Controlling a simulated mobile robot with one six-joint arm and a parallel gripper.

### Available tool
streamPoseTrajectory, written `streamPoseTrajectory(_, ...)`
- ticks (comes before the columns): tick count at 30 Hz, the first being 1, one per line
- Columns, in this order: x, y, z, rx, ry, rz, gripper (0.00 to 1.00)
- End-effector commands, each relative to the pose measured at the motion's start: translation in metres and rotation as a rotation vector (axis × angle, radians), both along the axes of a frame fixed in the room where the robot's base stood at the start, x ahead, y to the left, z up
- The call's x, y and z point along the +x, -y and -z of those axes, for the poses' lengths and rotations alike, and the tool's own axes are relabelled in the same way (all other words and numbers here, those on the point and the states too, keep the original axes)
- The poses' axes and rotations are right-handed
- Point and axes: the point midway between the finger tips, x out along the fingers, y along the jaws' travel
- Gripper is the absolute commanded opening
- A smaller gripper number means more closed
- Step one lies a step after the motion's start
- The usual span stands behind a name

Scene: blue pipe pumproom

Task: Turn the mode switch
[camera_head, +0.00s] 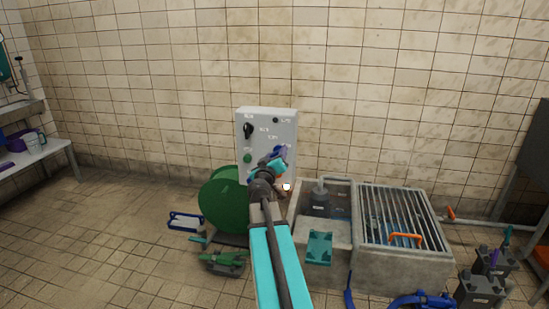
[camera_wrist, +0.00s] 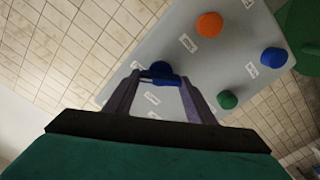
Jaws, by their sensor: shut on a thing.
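A light grey control panel (camera_head: 266,125) stands against the tiled wall, with a black lever-like switch (camera_head: 248,131) at upper left and a green knob (camera_head: 247,158) lower down. The panel (camera_wrist: 160,45) also fills much of the wrist view, tilted. My gripper (camera_head: 279,153) is at the panel's right side. In the wrist view my gripper (camera_wrist: 158,78) has its two purple fingers on either side of a blue knob (camera_wrist: 158,68), shut on it. The panel's labels are too small to read, so I cannot tell which control is the mode switch. My arm hides the panel's lower right.
A concrete basin with a grate (camera_head: 395,215) is at right. Floor at left is mostly clear.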

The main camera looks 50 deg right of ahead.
Motion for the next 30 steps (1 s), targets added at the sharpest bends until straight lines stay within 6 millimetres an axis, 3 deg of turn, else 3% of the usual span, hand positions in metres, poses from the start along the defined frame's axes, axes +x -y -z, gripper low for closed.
streamPoseTrajectory(30, -0.0022, 0.0045, -0.0001, -0.398, -0.639, 0.013, 0.28)
